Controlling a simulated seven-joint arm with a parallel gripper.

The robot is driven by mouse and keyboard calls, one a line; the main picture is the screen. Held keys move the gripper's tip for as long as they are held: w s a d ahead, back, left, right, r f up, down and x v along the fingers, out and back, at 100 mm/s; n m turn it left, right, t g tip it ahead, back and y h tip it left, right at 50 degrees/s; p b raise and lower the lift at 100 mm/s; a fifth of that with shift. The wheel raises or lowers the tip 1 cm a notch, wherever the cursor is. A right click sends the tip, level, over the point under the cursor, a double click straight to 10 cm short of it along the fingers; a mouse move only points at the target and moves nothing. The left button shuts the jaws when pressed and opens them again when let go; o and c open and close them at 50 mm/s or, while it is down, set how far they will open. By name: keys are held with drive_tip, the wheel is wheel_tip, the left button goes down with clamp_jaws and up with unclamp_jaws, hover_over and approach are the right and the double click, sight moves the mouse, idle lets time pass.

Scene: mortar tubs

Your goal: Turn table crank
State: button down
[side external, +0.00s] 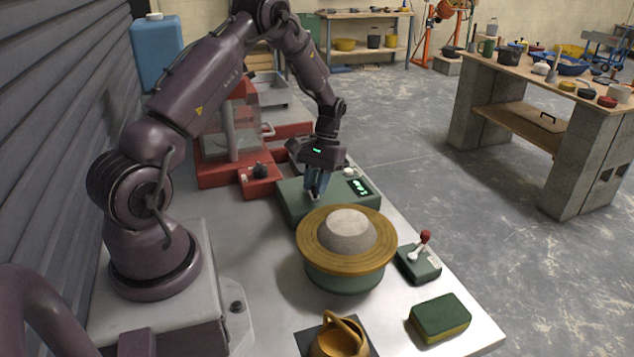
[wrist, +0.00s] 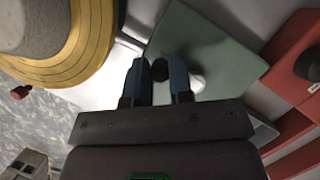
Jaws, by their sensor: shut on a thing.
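My gripper (side external: 315,194) points down over the green box (side external: 290,205) with a small lit display, behind the turntable. In the wrist view, the blue fingers of my gripper (wrist: 158,66) are closed around a small dark round knob (wrist: 160,71) over the green box (wrist: 215,50). Whether this knob is a crank handle cannot be told; the fingers hide it in the side view. The turntable (side external: 318,255) has a yellow ringed disc on a green base, with a grey mound on top. Its disc also shows in the wrist view (wrist: 85,60), at upper left.
A lever box with a red-tipped lever (side external: 424,240) stands right of the turntable. A green and yellow sponge (side external: 440,317) and an ochre jug (side external: 338,342) lie nearer. A red machine (side external: 215,172) with a dark knob stands left of the green box.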

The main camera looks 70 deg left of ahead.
drive_tip(key=c, duration=1)
unclamp_jaws()
drive_tip(key=shift+c, duration=0.2)
drive_tip(key=v, duration=1.3)
drive_tip(key=shift+f, duration=0.1)
